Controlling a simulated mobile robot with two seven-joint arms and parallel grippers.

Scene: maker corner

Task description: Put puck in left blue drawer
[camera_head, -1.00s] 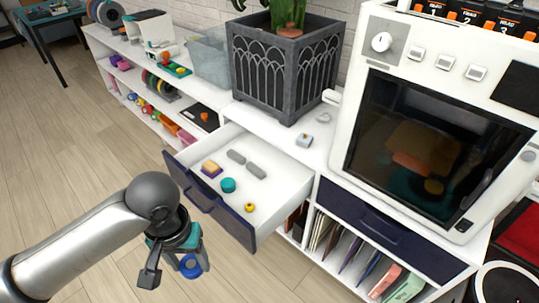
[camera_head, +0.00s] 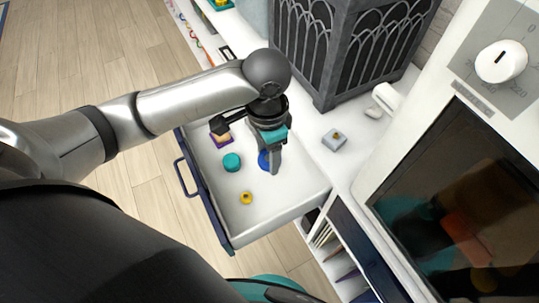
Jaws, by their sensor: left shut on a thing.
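The blue puck (camera_head: 264,160) is in my left gripper (camera_head: 268,155), which is shut on it. The gripper and puck are over the right part of the open left drawer (camera_head: 290,194), inside its outline. The gripper hides part of the puck, and I cannot tell whether the puck touches the drawer floor. The drawer has a dark blue front with a handle (camera_head: 187,177) and a white inside. My right gripper is not in view.
The drawer also holds a teal cylinder (camera_head: 232,162), a small yellow ring (camera_head: 246,198) and a yellow-and-purple block (camera_head: 221,138). A dark planter (camera_head: 345,50), a small grey item (camera_head: 334,140) and a white machine (camera_head: 400,150) stand on the counter. The drawer's front middle has free floor.

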